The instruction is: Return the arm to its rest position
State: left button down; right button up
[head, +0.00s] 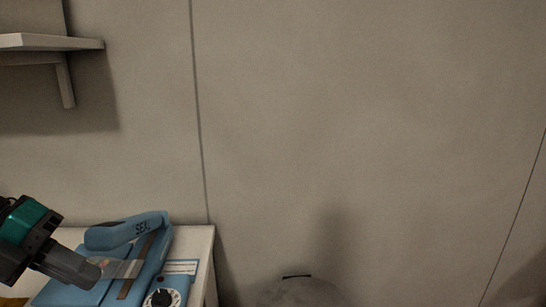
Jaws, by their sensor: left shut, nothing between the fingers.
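My left gripper (122,268) comes in from the lower left, with a dark body and a green band. Its fingers are together with nothing between them. It is over or in front of a blue device (152,255) on a white table (200,244) at the lower left. The device has a long raised arm with dark lettering and a dial with a black centre. The gripper hides part of the device, and I cannot tell if they touch. My right gripper is not in view.
A pale shelf (45,42) with a bracket is on the wall at the upper left. The top of a rounded grey object (298,292) shows at the bottom edge. The wall (360,120) fills the middle and right, with no objects in front of its upper part.

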pick_arm(q)
notch_tip(320, 180, down, 14)
jog(key=w+n+t+y+p, duration=0.1)
jog(key=w+n+t+p, duration=0.2)
jog(key=n+t, duration=1.3)
jog(key=s+d+f+n+g+y+p, duration=0.1)
jog(key=s+d+f+n+g+y, duration=0.2)
jog(key=s+d+f+n, duration=0.2)
jog(key=s+d+f+n+g+y+p, duration=0.1)
jog(key=s+d+f+n+g+y, duration=0.2)
jog(key=f+n, duration=0.5)
jog(key=shift+s+d+f+n+g, duration=0.4)
jog(key=shift+s+d+f+g, duration=0.3)
jog(key=shift+s+d+f, duration=0.3)
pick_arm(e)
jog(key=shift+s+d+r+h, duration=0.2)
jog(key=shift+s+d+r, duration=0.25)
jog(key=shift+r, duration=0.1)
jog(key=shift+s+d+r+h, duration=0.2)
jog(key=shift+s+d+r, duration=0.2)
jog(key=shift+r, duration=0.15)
